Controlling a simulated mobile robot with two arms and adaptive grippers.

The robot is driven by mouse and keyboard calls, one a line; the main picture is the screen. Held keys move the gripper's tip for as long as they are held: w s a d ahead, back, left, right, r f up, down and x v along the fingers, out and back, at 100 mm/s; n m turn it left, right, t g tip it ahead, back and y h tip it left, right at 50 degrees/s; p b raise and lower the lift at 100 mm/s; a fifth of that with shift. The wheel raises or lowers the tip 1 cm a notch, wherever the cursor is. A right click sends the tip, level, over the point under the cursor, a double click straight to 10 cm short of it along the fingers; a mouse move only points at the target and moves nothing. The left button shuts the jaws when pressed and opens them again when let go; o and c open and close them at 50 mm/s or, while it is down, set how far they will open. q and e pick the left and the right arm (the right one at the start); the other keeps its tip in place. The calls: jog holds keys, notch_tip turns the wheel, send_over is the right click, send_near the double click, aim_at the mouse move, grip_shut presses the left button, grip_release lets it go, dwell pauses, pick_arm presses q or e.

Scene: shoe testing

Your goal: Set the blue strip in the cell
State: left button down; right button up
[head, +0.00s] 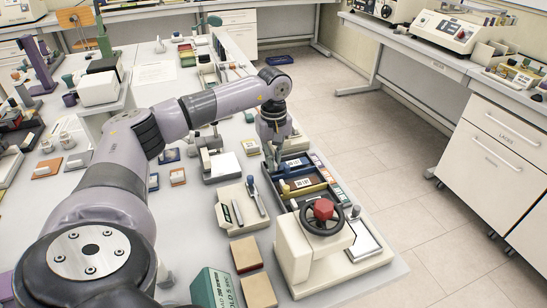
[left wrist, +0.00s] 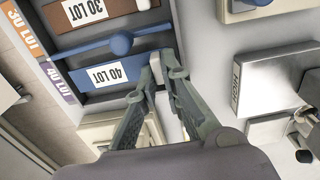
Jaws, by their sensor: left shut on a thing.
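The blue strip (left wrist: 88,77) carries a white "40 LOT" label. In the left wrist view it lies along a dark tray (left wrist: 93,41), level with the purple "40 LOT" tag (left wrist: 60,82). My left gripper (left wrist: 158,72) is shut at the strip's near end, with a pale block between its fingertips. I cannot tell whether the strip rests on the cell floor. In the head view my left gripper (head: 272,168) points down at the tray's left edge, and the blue strip (head: 300,183) shows beside it. My right gripper is not in view.
A blue bar with a round knob (left wrist: 122,43) lies beside the strip, with a "30 LOT" label (left wrist: 85,10) beyond. A machine with a black handwheel (head: 325,216) stands just in front of the tray. A beige fixture (head: 240,208) stands at its left.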

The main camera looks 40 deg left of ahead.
pick_arm(q)
jog(key=shift+f+b, duration=0.35)
jog(key=shift+f, duration=0.35)
jog(key=c, duration=1.6)
grip_release()
jog(key=shift+w, duration=0.1)
jog(key=shift+c, duration=0.2)
notch_tip(320, 180, up, 12)
